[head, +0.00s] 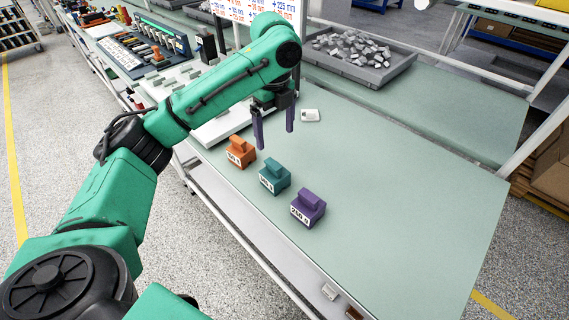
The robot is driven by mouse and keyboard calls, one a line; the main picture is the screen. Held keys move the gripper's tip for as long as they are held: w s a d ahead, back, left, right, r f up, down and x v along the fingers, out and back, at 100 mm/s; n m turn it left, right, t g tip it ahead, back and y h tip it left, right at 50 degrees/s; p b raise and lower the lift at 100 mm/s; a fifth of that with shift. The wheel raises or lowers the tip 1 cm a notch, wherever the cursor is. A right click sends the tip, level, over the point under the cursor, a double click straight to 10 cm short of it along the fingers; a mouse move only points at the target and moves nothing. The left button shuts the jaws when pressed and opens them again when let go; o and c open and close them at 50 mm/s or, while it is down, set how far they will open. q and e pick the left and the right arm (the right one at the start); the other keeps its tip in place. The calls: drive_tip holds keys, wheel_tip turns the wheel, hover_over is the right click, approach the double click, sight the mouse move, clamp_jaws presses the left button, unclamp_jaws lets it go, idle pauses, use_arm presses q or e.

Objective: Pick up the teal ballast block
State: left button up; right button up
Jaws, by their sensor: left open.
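The teal ballast block (275,177) stands on the pale green bench top, with a white label on its front face and a small raised handle on top. An orange block (240,153) stands to its left and a purple block (308,208) to its right, each with a label. My left gripper (274,140) points down above and behind the row of blocks. Its two dark fingers are spread apart with nothing between them, and they are apart from the teal block. My right gripper is not in view.
A grey tray (358,62) of metal pieces sits at the back of the bench. A small white object (310,115) lies behind the blocks. A panel with coloured parts (150,45) is at the back left. The bench top (420,190) right of the blocks is clear.

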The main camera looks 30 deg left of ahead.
sight(273, 164)
use_arm(q)
drive_tip(key=f, duration=0.2)
drive_tip(key=s+f, duration=0.1)
drive_tip(key=f, duration=0.1)
drive_tip(key=s+f, duration=0.1)
drive_tip(key=f, duration=0.2)
drive_tip(key=shift+s, duration=0.15)
drive_tip(key=f, duration=0.2)
drive_tip(key=f+p, duration=0.1)
drive_tip(key=f, duration=0.2)
drive_tip(key=shift+w+d+f+p, duration=0.1)
drive_tip(key=shift+w+f+p, duration=0.2)
drive_tip(key=shift+w, duration=0.05)
drive_tip(key=shift+f, duration=0.3)
clamp_jaws()
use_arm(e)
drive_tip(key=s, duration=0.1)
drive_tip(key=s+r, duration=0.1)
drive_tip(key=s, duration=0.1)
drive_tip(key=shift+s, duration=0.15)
